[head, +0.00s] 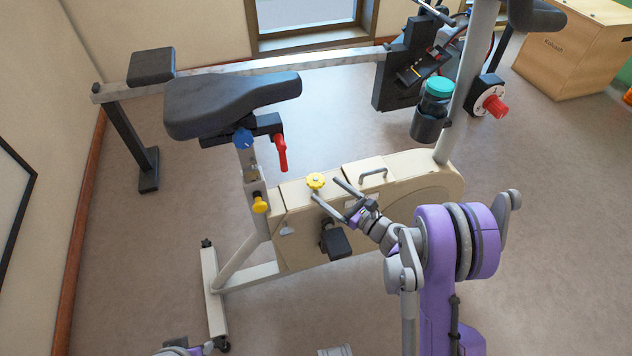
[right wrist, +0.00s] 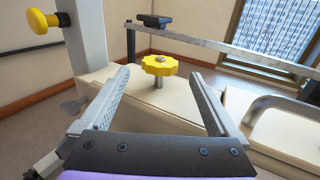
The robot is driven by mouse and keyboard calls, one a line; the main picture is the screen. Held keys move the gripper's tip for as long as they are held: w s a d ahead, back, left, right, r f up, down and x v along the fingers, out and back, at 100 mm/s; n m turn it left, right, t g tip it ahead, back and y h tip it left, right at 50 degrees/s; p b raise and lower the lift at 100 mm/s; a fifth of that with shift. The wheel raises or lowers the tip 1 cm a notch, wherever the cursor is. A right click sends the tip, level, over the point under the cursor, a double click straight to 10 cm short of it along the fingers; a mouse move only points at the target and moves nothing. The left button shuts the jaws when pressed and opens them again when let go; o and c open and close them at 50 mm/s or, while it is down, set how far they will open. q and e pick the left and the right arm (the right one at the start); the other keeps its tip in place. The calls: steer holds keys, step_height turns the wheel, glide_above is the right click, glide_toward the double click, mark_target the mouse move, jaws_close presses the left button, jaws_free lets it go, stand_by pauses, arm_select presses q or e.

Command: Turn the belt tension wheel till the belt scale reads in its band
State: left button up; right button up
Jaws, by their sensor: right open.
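The belt tension wheel looks to be the yellow scalloped knob (head: 315,181) on a short stem on top of the exercise bike's cream housing (head: 405,188). It also shows in the right wrist view, as the yellow wheel (right wrist: 159,65). My right gripper (head: 327,188) is open and empty. In the right wrist view, the wheel appears ahead, between the two spread fingers (right wrist: 159,74), with neither finger visibly touching it. I cannot make out the belt scale or its reading. My left gripper is not in view; only a bit of my left arm shows at the bottom left.
A second yellow knob (head: 260,204) is on the seat post, below a blue knob (head: 243,138) and red lever (head: 281,152). A grey handle (head: 373,175) stands on the housing right of the wheel. A red dial knob (head: 495,106) is farther right.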

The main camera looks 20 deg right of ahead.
mark_target(316, 180)
steer(key=b+x, duration=0.1)
steer(key=x, duration=0.5)
steer(key=shift+d, duration=0.1)
steer(key=c, duration=1.4)
steer(key=shift+o, duration=0.2)
steer(key=m+t+h, duration=0.1)
steer(key=h, duration=0.1)
steer(key=shift+s+m+h, duration=0.1)
steer(key=shift+m+h, duration=0.2)
steer(key=shift+m, duration=0.1)
steer(key=m+t+h, duration=0.1)
steer(key=m+h, duration=0.1)
steer(key=h, duration=0.1)
steer(key=shift+r+h, duration=0.15)
steer(key=shift+h, duration=0.15)
steer(key=shift+m, duration=0.3)
steer(key=shift+h, duration=0.3)
steer(key=shift+f, duration=0.2)
